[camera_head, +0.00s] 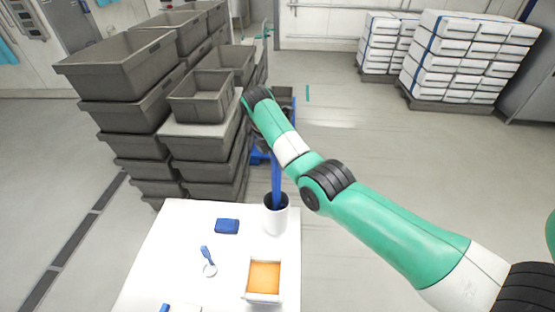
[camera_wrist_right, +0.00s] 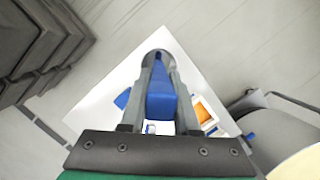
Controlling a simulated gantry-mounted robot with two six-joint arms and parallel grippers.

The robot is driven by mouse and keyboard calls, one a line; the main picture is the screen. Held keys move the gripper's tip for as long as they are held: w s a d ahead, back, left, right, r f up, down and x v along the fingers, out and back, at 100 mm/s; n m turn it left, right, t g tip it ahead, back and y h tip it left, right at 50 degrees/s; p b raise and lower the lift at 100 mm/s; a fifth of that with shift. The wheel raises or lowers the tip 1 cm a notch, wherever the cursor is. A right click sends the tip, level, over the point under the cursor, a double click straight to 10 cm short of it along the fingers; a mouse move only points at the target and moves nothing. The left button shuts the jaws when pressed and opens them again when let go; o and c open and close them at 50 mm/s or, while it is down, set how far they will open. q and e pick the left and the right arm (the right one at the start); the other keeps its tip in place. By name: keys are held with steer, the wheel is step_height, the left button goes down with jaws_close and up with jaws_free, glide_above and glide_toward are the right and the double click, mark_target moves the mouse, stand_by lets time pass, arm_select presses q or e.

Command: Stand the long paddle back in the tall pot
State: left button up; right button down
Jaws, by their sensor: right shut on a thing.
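The long blue paddle (camera_head: 277,178) hangs upright over the white tall pot (camera_head: 277,222) at the table's far right corner. Its lower end meets the pot's dark mouth in the head view; how deep it sits I cannot tell. My right gripper (camera_wrist_right: 160,68) is shut on the paddle, whose blue face (camera_wrist_right: 161,104) fills the space between the fingers in the right wrist view. In the head view my right arm's links hide the fingers and the paddle's upper part. My left gripper is in neither view.
The white table (camera_head: 180,250) holds a blue block (camera_head: 227,226), a small white-and-blue tool (camera_head: 208,262) and a white tray with orange filling (camera_head: 247,285). Stacked grey crates (camera_head: 125,115) stand behind the table. Wrapped white stacks (camera_head: 465,60) are far back right.

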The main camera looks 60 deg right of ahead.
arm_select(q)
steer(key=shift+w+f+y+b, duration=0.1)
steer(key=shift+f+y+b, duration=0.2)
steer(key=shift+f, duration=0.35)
arm_select(e)
steer(key=shift+w+d+f, duration=0.1)
steer(key=shift+d+f, duration=0.1)
steer(key=shift+f, duration=0.2)
steer(key=c, duration=0.6)
jaws_free()
steer(key=shift+o, duration=0.2)
arm_select(q)
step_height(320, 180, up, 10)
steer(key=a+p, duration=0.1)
steer(key=p, duration=0.8)
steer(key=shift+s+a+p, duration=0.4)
arm_select(e)
steer(key=s+v, duration=0.1)
steer(key=v, duration=0.7)
steer(key=shift+w+r, duration=0.25)
steer(key=shift+w, duration=0.3)
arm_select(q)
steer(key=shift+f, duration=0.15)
arm_select(e)
steer(key=shift+a, duration=0.1)
